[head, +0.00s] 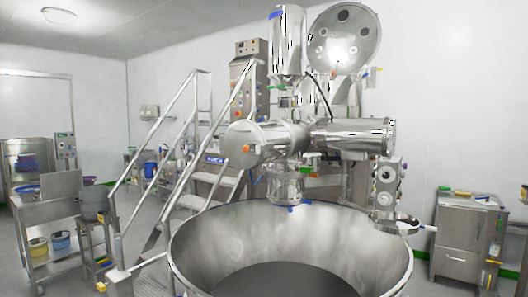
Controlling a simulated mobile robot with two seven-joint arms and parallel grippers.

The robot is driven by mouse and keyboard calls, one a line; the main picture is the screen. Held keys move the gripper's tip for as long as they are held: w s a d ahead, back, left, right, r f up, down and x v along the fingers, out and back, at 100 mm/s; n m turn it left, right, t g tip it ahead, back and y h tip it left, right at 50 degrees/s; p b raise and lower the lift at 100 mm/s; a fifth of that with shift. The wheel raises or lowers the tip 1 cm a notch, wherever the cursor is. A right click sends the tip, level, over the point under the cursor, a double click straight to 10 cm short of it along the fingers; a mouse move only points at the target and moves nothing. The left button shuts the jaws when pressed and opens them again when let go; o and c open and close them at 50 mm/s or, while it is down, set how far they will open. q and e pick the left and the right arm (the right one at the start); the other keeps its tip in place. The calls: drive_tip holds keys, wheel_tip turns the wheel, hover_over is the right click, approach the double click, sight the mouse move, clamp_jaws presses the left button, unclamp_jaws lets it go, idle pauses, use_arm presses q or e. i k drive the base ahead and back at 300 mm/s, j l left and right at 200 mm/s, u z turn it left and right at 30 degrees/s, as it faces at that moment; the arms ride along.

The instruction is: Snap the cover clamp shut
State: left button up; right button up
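Neither of my grippers shows in the head view. A steel processing machine stands in the middle, with a horizontal drum (265,138) and a second cylinder (352,136) joined to its right. A round steel cover (344,38) with several ports stands raised at the top right of the machine. Small coloured handles sit on the machine, among them an orange one (246,148) on the drum's left end and a blue one (291,209) under the lower outlet. Which of these parts is the cover clamp, and whether it is open or shut, I cannot tell.
A large open steel bowl (190,262) fills the front centre. A small round pan (394,223) juts over its right rim. Railed steps (184,200) stand left of the machine. A steel trolley (50,215) stands far left and a cabinet (464,240) at right.

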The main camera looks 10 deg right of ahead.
sight(246, 148)
drive_tip(key=k+l, duration=0.2)
drive_tip(key=l, duration=0.15)
drive_tip(key=k+l, duration=0.25)
drive_tip(key=i+j+z, duration=0.1)
drive_tip(key=j, duration=0.25)
drive_tip(key=i+j, duration=0.15)
drive_tip(key=j, duration=0.2)
drive_tip(key=i+j+z, duration=0.15)
drive_tip(key=j, duration=0.2)
drive_tip(key=i+j+z, duration=0.1)
drive_tip(key=j, duration=0.2)
drive_tip(key=i+j, duration=0.1)
drive_tip(key=j, duration=0.15)
drive_tip(key=i+j+z, duration=0.15)
drive_tip(key=j, duration=0.15)
drive_tip(key=i+j+z, duration=0.35)
drive_tip(key=i+j, duration=0.3)
drive_tip(key=i, duration=0.05)
